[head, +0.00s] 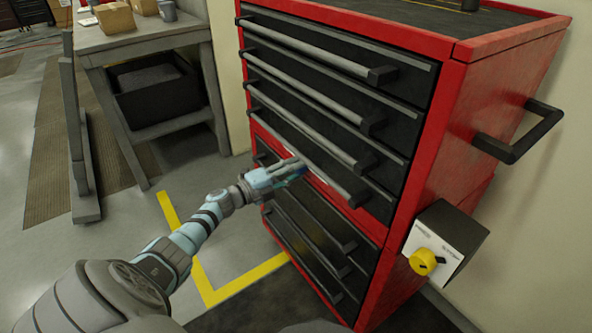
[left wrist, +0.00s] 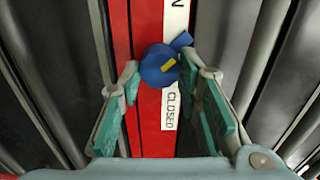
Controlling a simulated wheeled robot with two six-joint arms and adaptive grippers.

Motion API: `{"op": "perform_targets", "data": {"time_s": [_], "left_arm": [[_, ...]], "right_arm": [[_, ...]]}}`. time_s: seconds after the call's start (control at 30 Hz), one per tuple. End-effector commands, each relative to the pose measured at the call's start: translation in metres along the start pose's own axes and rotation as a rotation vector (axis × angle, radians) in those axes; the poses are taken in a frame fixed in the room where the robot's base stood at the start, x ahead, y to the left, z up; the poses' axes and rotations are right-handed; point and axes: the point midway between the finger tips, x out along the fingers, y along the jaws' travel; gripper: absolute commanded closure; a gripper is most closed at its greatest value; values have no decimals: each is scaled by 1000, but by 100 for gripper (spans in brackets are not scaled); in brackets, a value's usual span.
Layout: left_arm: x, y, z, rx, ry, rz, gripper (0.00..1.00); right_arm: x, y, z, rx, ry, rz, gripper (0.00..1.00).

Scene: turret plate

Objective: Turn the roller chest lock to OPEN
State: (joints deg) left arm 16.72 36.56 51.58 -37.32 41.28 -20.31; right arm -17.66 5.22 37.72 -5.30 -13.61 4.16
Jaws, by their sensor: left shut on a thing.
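The roller chest (head: 475,125) is red with black drawers and grey bar handles. Its lock is a blue knob (left wrist: 154,62) with a yellow mark and a blue tab toward the upper right, set on a red strip. The white label reads CLOSED (left wrist: 169,108) below the knob; only an N shows at its top edge. The yellow mark slants up and right. My left gripper (head: 293,170) is at the chest front, and in the left wrist view its fingers are shut on the knob from both sides. In the head view the gripper hides most of the knob. My right gripper is not in view.
A white-faced box with a yellow knob (head: 422,262) is on the chest's right side, below a black side handle (head: 515,135). Drawer handles jut out around my gripper. A grey workbench (head: 140,42) stands at the left. Yellow-taped floor lies in front of the chest.

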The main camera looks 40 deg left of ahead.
Motion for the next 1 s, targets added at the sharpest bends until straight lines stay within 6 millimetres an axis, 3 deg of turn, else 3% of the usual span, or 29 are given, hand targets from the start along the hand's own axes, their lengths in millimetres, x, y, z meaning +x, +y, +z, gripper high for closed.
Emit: {"op": "perform_targets", "data": {"time_s": [0.07, 0.1, 0.23, 0.53, 0.63, 1.0], "left_arm": [[1, -4, 0, 0, 2, -8, 97], [1, -4, 0, 0, 2, -8, 68], [1, -4, 0, 1, 1, -7, 49], [-1, -2, 1, 1, 0, -3, 49], [-11, -1, 1, 4, 0, -1, 49], [-104, -3, -3, 1, 4, 3, 49]], "right_arm": [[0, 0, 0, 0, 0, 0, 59], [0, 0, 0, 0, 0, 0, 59], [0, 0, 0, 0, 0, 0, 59], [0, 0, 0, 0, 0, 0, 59], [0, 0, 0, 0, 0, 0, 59], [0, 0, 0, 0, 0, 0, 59]]}}
